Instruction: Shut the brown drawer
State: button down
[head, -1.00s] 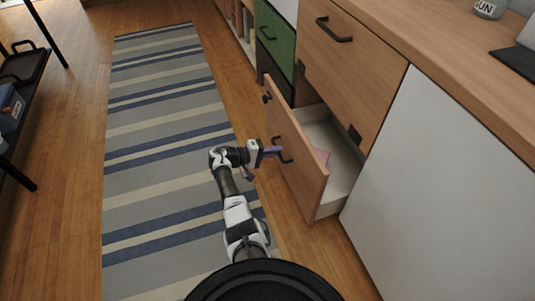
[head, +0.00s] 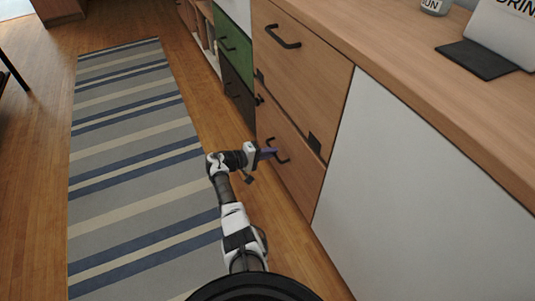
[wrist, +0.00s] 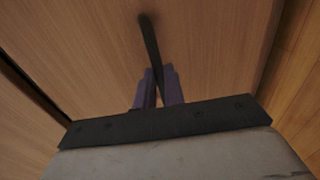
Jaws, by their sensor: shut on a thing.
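The brown drawer (head: 288,157) is the lower wooden front in the cabinet in the head view. Its front lies about flush with the cabinet and its inside is hidden. Its dark bar handle (head: 279,152) is at my gripper (head: 269,153). In the wrist view, the two purple-grey fingers of my gripper (wrist: 159,90) are closed around the dark handle (wrist: 150,45), with the wooden drawer front (wrist: 205,45) right behind it.
Another wooden front (head: 300,75) with a dark handle sits above. A green drawer (head: 232,40) is farther back, and a white panel (head: 400,170) stands to the right. The striped rug (head: 135,160) lies on open floor to the left.

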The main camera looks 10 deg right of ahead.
jog(key=shift+w+d+r, duration=0.1)
jog(key=shift+w+d, duration=0.05)
jog(key=c, duration=1.5)
grip_release()
jog(key=shift+d, duration=0.15)
jog(key=p+v, duration=0.2)
jog(key=v, duration=1.2)
